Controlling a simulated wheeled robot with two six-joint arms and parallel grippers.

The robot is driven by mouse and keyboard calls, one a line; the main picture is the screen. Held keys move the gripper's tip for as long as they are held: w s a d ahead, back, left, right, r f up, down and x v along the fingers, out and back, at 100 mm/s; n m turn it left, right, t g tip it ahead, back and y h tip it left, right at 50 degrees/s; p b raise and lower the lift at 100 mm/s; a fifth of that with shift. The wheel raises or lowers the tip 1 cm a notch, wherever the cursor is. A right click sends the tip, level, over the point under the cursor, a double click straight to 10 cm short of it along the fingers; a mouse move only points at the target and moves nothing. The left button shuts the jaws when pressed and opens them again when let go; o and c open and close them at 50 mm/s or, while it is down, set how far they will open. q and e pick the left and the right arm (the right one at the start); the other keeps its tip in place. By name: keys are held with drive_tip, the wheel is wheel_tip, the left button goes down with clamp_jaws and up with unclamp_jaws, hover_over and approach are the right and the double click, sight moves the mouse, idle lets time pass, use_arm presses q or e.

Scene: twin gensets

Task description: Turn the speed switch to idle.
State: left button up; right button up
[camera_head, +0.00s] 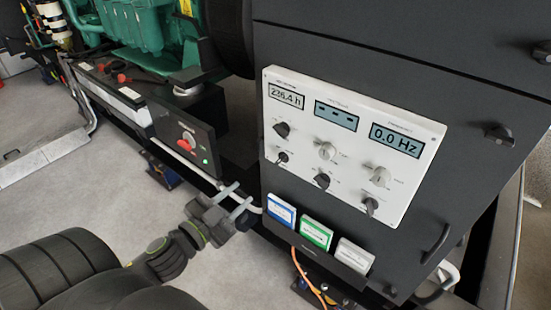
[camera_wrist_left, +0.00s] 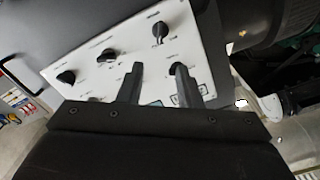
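A white control panel (camera_head: 350,150) on the dark cabinet carries several knobs and toggle switches; their labels are too small to read, so I cannot tell which one is the speed switch. My right gripper is not in view.
Blue, green and white booklets (camera_head: 316,234) sit in a rack below the panel. A dark box with a red knob (camera_head: 187,137) is at left, by a pale rail. A cabinet handle (camera_head: 436,243) juts out at right. The grey floor (camera_head: 90,190) at left is open.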

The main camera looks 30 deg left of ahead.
sight(278, 162)
use_arm(q)
drive_tip(key=w, duration=0.9)
drive_tip(key=w+d, duration=0.1)
drive_tip(key=w, duration=0.4)
drive_tip(key=shift+w, duration=0.2)
clamp_jaws()
